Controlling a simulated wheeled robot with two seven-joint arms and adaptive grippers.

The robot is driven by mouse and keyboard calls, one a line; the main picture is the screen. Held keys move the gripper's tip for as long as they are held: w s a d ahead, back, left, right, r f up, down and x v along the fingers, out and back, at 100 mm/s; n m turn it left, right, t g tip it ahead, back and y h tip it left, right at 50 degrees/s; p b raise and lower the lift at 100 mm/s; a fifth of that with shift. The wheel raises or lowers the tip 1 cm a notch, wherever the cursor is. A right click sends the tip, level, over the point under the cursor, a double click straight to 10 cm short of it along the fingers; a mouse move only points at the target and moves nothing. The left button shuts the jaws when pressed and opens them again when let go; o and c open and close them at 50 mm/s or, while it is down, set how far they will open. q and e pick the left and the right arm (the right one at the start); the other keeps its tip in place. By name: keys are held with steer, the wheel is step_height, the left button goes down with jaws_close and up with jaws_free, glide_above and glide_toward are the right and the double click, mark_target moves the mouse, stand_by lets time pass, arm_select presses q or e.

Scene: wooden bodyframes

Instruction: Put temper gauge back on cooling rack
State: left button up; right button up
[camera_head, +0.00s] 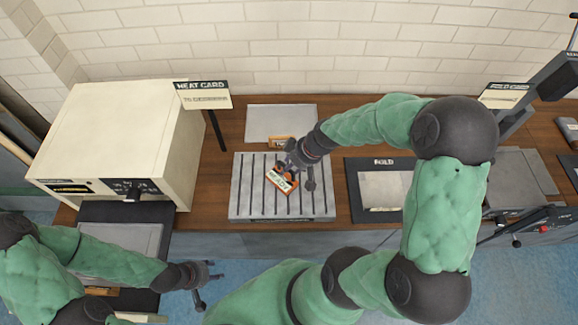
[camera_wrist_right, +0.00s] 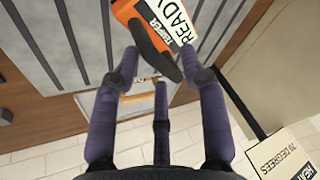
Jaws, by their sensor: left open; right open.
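The temper gauge (camera_head: 281,181) is a small orange device with a white "READY" face. It lies at an angle over the middle of the cooling rack (camera_head: 243,206), a grey slatted plate on the bench. My right gripper (camera_head: 299,170) is open at the gauge's upper right side. In the right wrist view, the gauge (camera_wrist_right: 186,25) is just beyond the open fingers (camera_wrist_right: 165,68), with its dark handle between the fingertips. I cannot tell whether the fingers touch it. My left gripper (camera_head: 205,284) is open and empty, low at the left, in front of the bench.
A cream oven (camera_head: 120,135) with a "HEAT CARD" sign (camera_head: 203,95) stands at the left. A pale plate (camera_head: 281,122) lies behind the rack. A dark "FOLD" board (camera_head: 355,195) is to its right, partly behind my right arm. A lever machine (camera_head: 535,220) is far right.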

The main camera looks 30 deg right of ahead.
steer(key=p+v, duration=0.1)
steer(key=v, duration=0.9)
steer(key=shift+s+r+p, duration=0.2)
steer(key=shift+p, duration=0.1)
